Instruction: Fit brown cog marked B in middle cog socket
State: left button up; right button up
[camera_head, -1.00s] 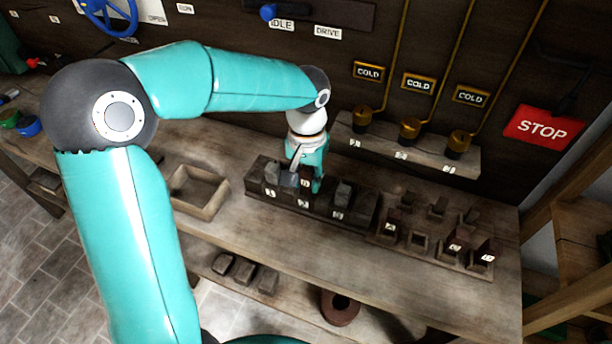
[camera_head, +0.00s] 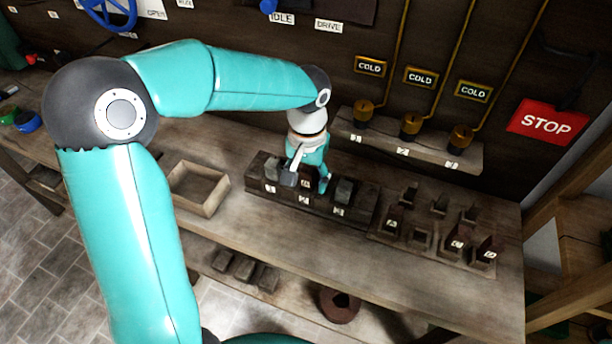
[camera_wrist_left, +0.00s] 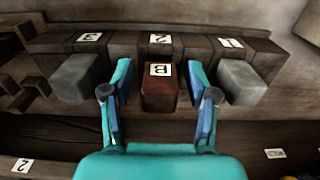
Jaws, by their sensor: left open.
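The brown cog marked B (camera_wrist_left: 161,92) sits in the middle socket of the dark rack (camera_head: 266,160), at label 2 (camera_wrist_left: 160,39), in the left wrist view. My left gripper (camera_head: 306,181) is at the rack, and its open fingers stand on both sides of the cog in the wrist view (camera_wrist_left: 160,75), with a visible gap on each side. In the head view the gripper mostly hides the cog. Grey blocks (camera_wrist_left: 75,76) (camera_wrist_left: 243,82) sit in the sockets on both sides. I cannot tell whether the cog is fully seated. My right gripper is out of view.
A tray (camera_head: 404,245) at the right of the bench holds brown cogs marked A (camera_head: 394,219), C (camera_head: 458,241) and D (camera_head: 489,249), with an empty square slot among them. An empty wooden box (camera_head: 207,210) stands left of the rack. A ledge with COLD pipes runs behind.

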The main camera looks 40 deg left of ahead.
pick_arm(q)
notch_tip(320, 180, up, 10)
jog(key=shift+r, duration=0.9)
